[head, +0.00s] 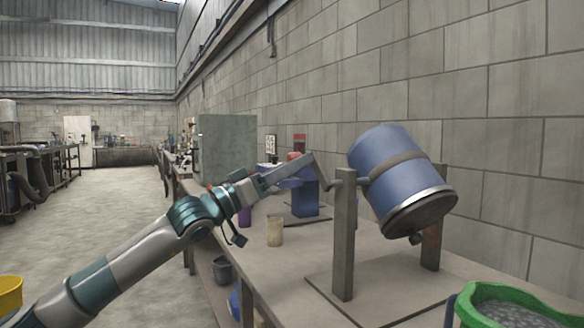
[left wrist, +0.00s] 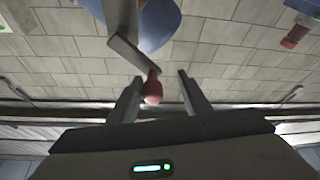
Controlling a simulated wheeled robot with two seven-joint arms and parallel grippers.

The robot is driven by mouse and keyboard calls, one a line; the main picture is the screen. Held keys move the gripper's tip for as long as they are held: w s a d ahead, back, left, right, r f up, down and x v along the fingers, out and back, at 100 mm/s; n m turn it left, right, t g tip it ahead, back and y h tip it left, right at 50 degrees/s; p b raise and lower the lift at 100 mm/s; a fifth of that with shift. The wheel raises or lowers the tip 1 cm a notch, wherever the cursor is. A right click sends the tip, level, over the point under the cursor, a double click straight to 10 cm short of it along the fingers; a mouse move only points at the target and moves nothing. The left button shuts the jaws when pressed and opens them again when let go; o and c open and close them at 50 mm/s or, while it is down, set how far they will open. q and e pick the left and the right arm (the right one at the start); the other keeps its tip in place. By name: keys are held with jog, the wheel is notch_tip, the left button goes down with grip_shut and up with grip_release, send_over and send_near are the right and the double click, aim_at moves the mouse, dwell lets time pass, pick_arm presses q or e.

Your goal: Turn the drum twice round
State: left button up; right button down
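The blue drum (head: 392,172) hangs tilted between two grey posts (head: 344,235), its dark lidded end low and to the right. A bent metal crank (head: 322,178) comes out of the near post on the left. My left gripper (head: 300,166) is at the crank's outer end. In the left wrist view, the red crank knob (left wrist: 153,88) lies between the two spread fingers (left wrist: 160,90), nearer the left one, with a gap on the right. The drum also shows at the top of that view (left wrist: 158,22). My right gripper is not in view.
A green-rimmed tub (head: 510,300) of grey stuff stands at the lower right. A beige cup (head: 275,231) and a blue machine (head: 305,198) stand left of the drum on the bench (head: 285,268). A block wall runs close behind.

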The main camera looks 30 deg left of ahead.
pick_arm(q)
jog(key=shift+a+f, duration=0.1)
jog(key=w+a+b+v, duration=0.1)
jog(key=b+v, duration=0.7)
jog(key=v, duration=1.1)
jog(key=shift+s+a+f+b, duration=0.25)
jog(key=shift+s+a+b, duration=0.05)
jog(key=shift+a, duration=0.1)
dwell(1.5)
dwell(0.4)
jog(key=shift+r, duration=0.1)
